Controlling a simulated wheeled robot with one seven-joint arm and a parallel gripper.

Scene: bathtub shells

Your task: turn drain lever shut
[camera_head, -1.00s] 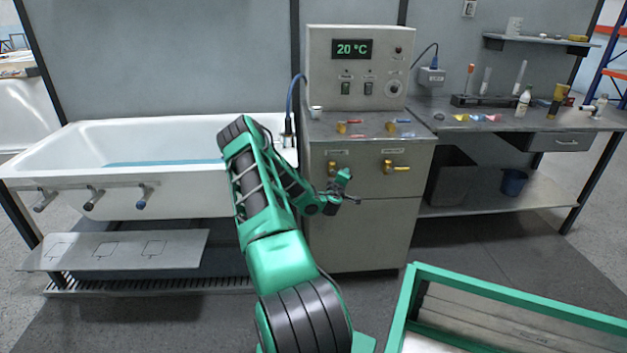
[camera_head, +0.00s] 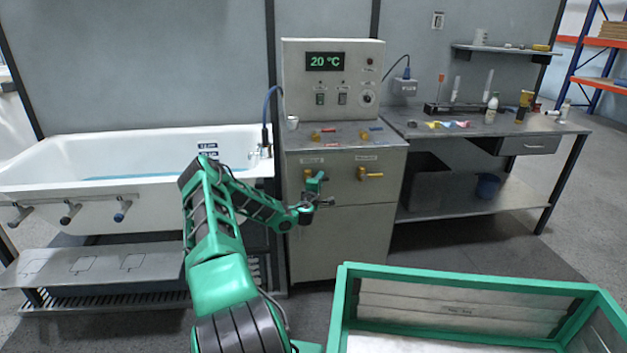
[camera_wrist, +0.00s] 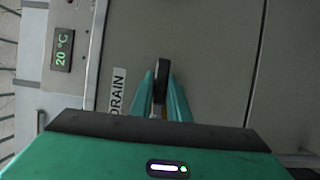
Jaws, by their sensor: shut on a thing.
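The drain lever (camera_head: 308,175) is the left of two brass levers on the front of the grey cabinet, under a small label. My gripper (camera_head: 319,186) is at this lever and hides part of it. In the wrist view, the green fingers of my gripper (camera_wrist: 161,82) are shut on the lever's dark handle (camera_wrist: 162,70), one finger on each side. A bit of brass shows between the fingers. The DRAIN label (camera_wrist: 118,90) is beside them. How far the lever is turned is hard to tell.
The right brass lever (camera_head: 370,174) is close by on the same cabinet (camera_head: 340,240). The white bathtub (camera_head: 150,205) with blue water stands at the left. A workbench (camera_head: 480,133) with bottles is at the right. A green-framed crate (camera_head: 460,275) is in the foreground.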

